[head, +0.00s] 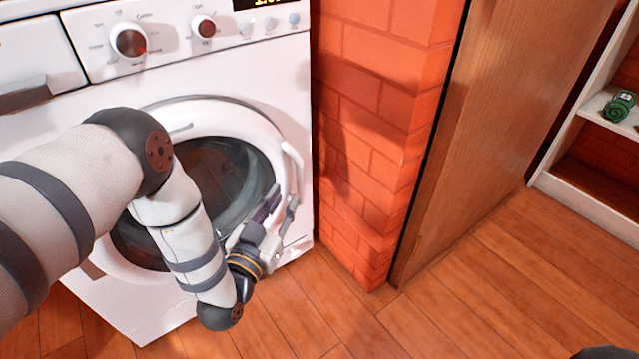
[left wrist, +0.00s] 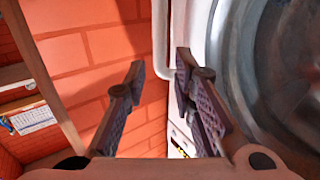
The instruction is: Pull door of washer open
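The white washer (head: 285,75) stands at the left in the head view. Its round door (head: 235,165) with dark glass looks closed; my left arm covers part of it. A white curved handle (head: 293,165) is on the door's right side. My left gripper (head: 280,203) is close to the handle's lower part. In the left wrist view the gripper (left wrist: 160,70) is open, with two dark fingers apart. The handle (left wrist: 161,35) appears in the gap between the fingertips, and its bent lower end is near the right finger. The door glass (left wrist: 285,60) is at the right there.
A red brick wall (head: 370,130) stands right beside the washer. A wooden panel (head: 490,130) and a white shelf (head: 575,200) with a green object (head: 619,106) are farther right. The wooden floor (head: 450,310) in front is clear. The washer's knobs (head: 129,41) are above the door.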

